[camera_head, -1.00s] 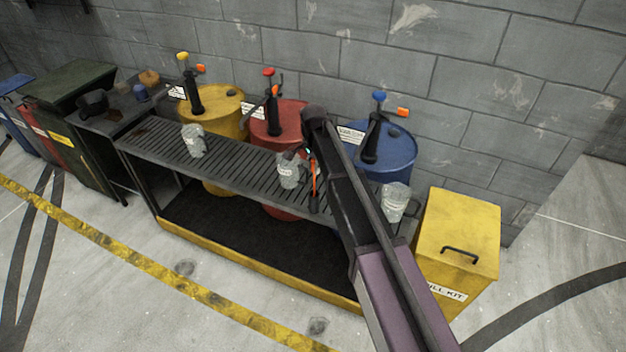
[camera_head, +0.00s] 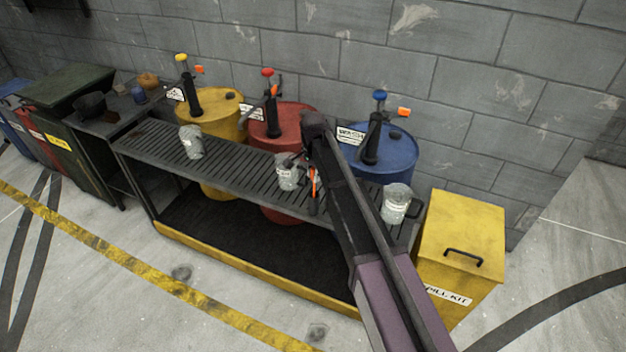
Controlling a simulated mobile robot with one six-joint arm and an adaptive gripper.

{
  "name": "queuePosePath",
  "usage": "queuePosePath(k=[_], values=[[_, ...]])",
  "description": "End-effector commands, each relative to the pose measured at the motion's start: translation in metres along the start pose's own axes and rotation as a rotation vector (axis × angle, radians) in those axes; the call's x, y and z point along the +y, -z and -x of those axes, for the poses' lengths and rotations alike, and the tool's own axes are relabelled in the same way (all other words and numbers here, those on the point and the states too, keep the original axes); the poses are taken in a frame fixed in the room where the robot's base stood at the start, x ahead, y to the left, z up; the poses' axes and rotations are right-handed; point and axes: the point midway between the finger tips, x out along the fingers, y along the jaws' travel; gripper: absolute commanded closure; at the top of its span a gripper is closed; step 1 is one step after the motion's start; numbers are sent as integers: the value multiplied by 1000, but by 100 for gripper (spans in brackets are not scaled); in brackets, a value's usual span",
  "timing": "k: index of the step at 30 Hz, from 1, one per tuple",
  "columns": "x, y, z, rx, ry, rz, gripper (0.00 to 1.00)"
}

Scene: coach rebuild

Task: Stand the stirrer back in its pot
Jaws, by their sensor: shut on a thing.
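The stirrer (camera_head: 313,183) looks like a thin orange rod with a dark lower end. It hangs roughly upright just right of the middle grey jug (camera_head: 287,173), over the front of the slatted bench. My gripper (camera_head: 309,164) is at its upper part and is shut on it, partly hidden by my own arm. Dark parts close to the gripper overlap the top of the middle jug; whether they touch it I cannot tell. I cannot make out a separate stirrer pot; it may be hidden behind my arm.
The slatted bench (camera_head: 235,172) also bears a left jug (camera_head: 191,143) and a right jug (camera_head: 396,204). Behind stand yellow (camera_head: 222,124), red (camera_head: 290,119) and blue (camera_head: 398,158) drums with upright pumps. A yellow spill-kit box (camera_head: 462,232) is at right. The floor in front is open.

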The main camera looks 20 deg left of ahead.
Motion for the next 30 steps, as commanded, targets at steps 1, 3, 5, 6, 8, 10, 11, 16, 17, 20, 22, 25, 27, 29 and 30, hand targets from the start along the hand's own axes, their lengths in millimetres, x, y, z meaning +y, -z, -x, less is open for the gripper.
queuePosePath(k=[1, 3, 5, 6, 8, 10, 11, 16, 17, 20, 22, 25, 27, 29, 30], values=[[0, 0, -4, 0, 0, 0, 95], [0, 0, -5, 0, 0, 0, 95], [0, 0, -4, 0, 0, 0, 95], [0, 0, -4, 0, 0, 0, 95], [0, 0, -4, 0, 0, 0, 95], [0, 0, -4, 0, 0, 0, 95], [0, 0, -4, 0, 0, 1, 95], [0, 0, -7, 0, 0, 1, 95], [0, 0, -8, 0, 0, 1, 95], [0, -1, -7, 0, 0, 1, 50], [0, -1, -7, 0, 0, 1, 36], [0, -1, -7, 0, 0, 1, 36], [0, -1, -7, 0, 0, 1, 36], [0, -1, -7, 0, 0, 1, 36], [0, -1, -7, 0, 0, 1, 36]])
